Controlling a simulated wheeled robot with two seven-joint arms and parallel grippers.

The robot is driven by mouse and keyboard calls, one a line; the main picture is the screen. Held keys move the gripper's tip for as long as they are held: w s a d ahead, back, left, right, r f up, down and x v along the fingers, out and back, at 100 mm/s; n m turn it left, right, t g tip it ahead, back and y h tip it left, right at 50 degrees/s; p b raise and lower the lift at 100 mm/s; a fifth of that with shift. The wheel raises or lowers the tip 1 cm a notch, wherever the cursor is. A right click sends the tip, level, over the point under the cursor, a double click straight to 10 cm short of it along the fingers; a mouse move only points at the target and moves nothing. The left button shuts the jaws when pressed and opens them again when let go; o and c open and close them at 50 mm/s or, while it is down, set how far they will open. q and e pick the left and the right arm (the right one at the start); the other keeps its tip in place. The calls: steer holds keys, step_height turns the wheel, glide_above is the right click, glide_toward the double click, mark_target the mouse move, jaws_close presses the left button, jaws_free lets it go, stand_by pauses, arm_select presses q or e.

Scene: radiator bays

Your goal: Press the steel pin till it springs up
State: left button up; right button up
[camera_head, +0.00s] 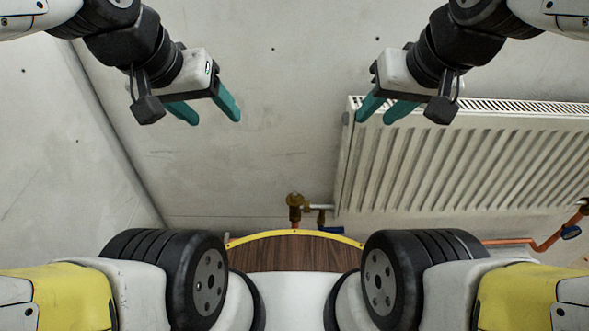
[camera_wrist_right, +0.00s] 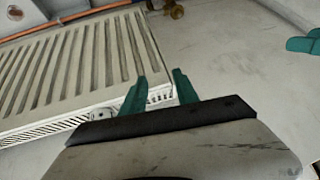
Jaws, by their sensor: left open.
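I cannot make out the steel pin in either view. A brass valve (camera_head: 294,200) sits on the pipe by the lower left corner of the radiator; a small brass part (camera_wrist_right: 173,9) also shows at the top edge of the right wrist view. My left gripper (camera_head: 214,119) has teal fingers spread apart with nothing between them, up and to the left of the valve. My right gripper (camera_head: 375,119) is open and empty, up and to the right of the valve, in front of the radiator's left end. Its spread fingers (camera_wrist_right: 160,78) show in the right wrist view.
A white ribbed radiator (camera_head: 460,160) fills the right side. A copper pipe (camera_head: 535,245) with a blue-handled valve (camera_head: 571,232) runs at its lower right. A grey wall (camera_head: 270,90) stands behind, with a corner at the left. The space between my grippers is clear.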

stand_by(0.4)
jaws_close()
stand_by(1.6)
